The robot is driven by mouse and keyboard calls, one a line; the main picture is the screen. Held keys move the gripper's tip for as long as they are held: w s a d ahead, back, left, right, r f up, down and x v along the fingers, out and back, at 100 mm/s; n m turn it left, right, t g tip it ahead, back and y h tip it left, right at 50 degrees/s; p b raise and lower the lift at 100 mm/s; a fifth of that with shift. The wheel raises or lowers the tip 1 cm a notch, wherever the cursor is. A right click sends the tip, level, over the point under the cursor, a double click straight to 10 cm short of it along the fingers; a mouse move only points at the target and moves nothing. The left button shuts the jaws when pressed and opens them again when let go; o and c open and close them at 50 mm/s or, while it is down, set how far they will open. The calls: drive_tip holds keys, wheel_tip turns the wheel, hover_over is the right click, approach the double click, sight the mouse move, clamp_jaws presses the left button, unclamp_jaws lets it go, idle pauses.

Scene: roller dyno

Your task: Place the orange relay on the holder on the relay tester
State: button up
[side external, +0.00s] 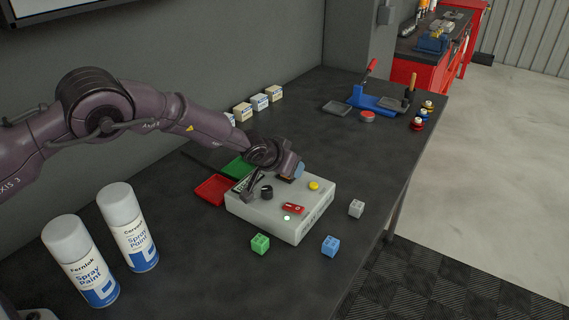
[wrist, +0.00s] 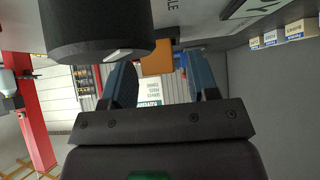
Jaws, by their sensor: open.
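In the wrist view the orange relay (wrist: 157,62) shows between and just beyond the tips of my open gripper (wrist: 162,80), with gaps on both sides. It is close to the tester's top; the holder is hidden, so I cannot tell whether the relay is seated.
Green (side external: 260,244), blue (side external: 330,246) and grey (side external: 356,208) relays lie in front and right of the tester. A red tray (side external: 213,189) and green tray (side external: 238,167) are left of it. Two spray cans (side external: 128,228) stand at left.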

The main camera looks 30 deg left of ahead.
drive_tip(key=shift+s+r, duration=0.25)
drive_tip(key=shift+r, duration=0.25)
drive_tip(key=v, duration=1.1)
drive_tip(key=shift+s, duration=0.1)
drive_tip(key=s+a+r+n+g, duration=0.1)
drive_tip(key=s+a+r, duration=0.3)
drive_tip(key=s+r, duration=0.45)
drive_tip(key=s+a+r+g, duration=0.1)
drive_tip(key=s+a+r, duration=0.4)
drive_tip(key=s+r, duration=0.35)
drive_tip(key=s+a+r+m+g, duration=0.1)
drive_tip(key=s+r, duration=0.1)
drive_tip(key=s, duration=1.6)
drive_tip(key=shift+s+a, duration=0.25)
drive_tip(key=shift+s, duration=0.1)
drive_tip(key=shift+r, duration=0.15)
